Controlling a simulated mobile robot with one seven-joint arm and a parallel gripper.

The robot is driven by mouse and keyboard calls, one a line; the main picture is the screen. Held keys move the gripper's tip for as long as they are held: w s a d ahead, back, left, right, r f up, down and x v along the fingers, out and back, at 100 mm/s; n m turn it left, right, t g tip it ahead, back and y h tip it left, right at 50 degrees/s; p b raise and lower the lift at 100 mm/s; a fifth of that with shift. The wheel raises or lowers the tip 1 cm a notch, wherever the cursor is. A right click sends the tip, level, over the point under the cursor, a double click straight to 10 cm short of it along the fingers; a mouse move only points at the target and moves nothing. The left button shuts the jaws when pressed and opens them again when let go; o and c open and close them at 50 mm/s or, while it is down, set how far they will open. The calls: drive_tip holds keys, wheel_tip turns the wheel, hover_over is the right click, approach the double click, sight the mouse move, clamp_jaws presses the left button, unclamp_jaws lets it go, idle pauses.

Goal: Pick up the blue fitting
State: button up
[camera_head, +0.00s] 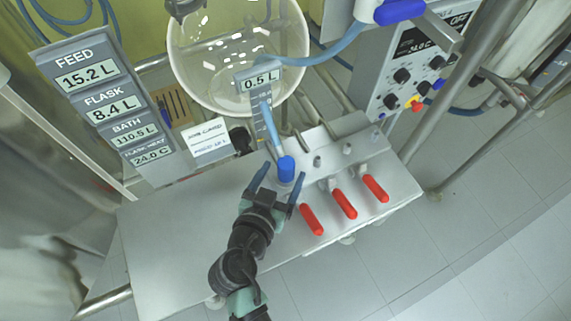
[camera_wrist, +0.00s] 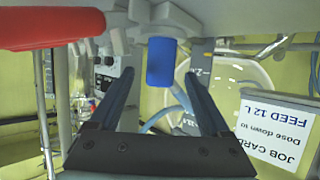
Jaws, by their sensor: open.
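The blue fitting (camera_head: 286,169) is a short blue cylinder on the end of a blue hose, at the steel panel's edge near the red-handled valves. It also shows in the wrist view (camera_wrist: 161,62), upper middle, between the fingertips as seen there. My gripper (camera_head: 282,176) is open, its two blue fingers pointing at the fitting, one toward each side of it. In the wrist view my gripper (camera_wrist: 162,76) shows a gap between the fitting and each finger. I cannot tell exactly how far the fingertips reach along it.
Several red valve handles (camera_head: 344,204) stand right of the gripper; one red handle (camera_wrist: 50,29) looms close in the wrist view. A glass flask (camera_head: 225,60) stands behind. A display post (camera_head: 95,100) is at left, a control box (camera_head: 400,75) at right. A job card (camera_wrist: 275,130) hangs behind.

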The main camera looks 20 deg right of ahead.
sight(283, 172)
drive_tip(key=shift+x, duration=1.9)
clamp_jaws()
